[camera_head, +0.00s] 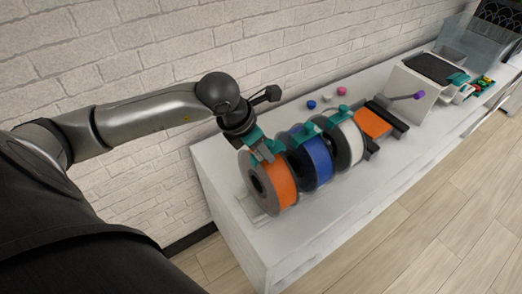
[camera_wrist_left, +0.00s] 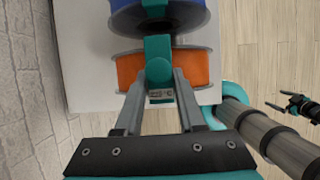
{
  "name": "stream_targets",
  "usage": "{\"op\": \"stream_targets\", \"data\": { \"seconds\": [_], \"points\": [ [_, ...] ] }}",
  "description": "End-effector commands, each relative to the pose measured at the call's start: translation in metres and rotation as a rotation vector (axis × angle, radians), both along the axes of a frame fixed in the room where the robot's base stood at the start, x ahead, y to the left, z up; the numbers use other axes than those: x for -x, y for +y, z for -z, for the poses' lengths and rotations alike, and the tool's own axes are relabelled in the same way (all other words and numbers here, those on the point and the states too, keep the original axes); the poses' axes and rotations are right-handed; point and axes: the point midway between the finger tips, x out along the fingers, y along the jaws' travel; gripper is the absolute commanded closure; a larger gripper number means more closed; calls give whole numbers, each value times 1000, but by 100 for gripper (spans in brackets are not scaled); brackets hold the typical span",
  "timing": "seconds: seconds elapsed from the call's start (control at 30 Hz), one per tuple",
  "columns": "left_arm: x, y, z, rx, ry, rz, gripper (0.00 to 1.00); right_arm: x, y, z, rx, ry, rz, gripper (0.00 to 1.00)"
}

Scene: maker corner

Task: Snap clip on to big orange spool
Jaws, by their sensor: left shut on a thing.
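The big orange spool (camera_head: 283,187) stands upright with grey flanges at the near left end of the white counter. In the left wrist view the orange spool (camera_wrist_left: 190,66) lies just beyond the fingertips. My left gripper (camera_head: 262,151) is at the spool's top, and in its wrist view the left gripper (camera_wrist_left: 160,88) is shut on a teal clip (camera_wrist_left: 159,71). The clip overlaps the spool's upper rim; I cannot tell whether it is seated on it. My right gripper (camera_wrist_left: 297,104) shows small in the left wrist view, over the floor; its finger opening is unclear.
A blue spool (camera_head: 318,160) and a white spool (camera_head: 354,145) stand close behind, with teal clips at their tops. An orange block (camera_head: 374,123) on a dark frame sits farther along the counter (camera_head: 330,212). Small blue and pink items lie near the brick wall. The counter's front strip is clear.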

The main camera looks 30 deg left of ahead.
Motion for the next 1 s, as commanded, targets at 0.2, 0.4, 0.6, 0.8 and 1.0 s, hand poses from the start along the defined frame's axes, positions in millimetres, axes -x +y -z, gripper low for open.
{"op": "stream_targets", "data": {
  "seconds": [0.2, 0.4, 0.6, 0.8, 1.0],
  "points": [
    [12, -2, 20, 0, 53, 1, 100, 0, 0, 3, 0, 0, 0, 0],
    [12, -2, 20, 1, 54, 0, 100, 0, 0, 3, 0, 0, 0, 0],
    [13, -2, 20, 1, 54, 0, 58, 0, 0, 3, 0, 0, 0, 0],
    [13, -2, 20, 1, 54, 0, 35, 0, 0, 3, 0, 0, 0, 0],
    [12, -2, 11, 1, 54, 0, 31, 0, 0, -3, 0, 0, 0, 0]
  ]
}}
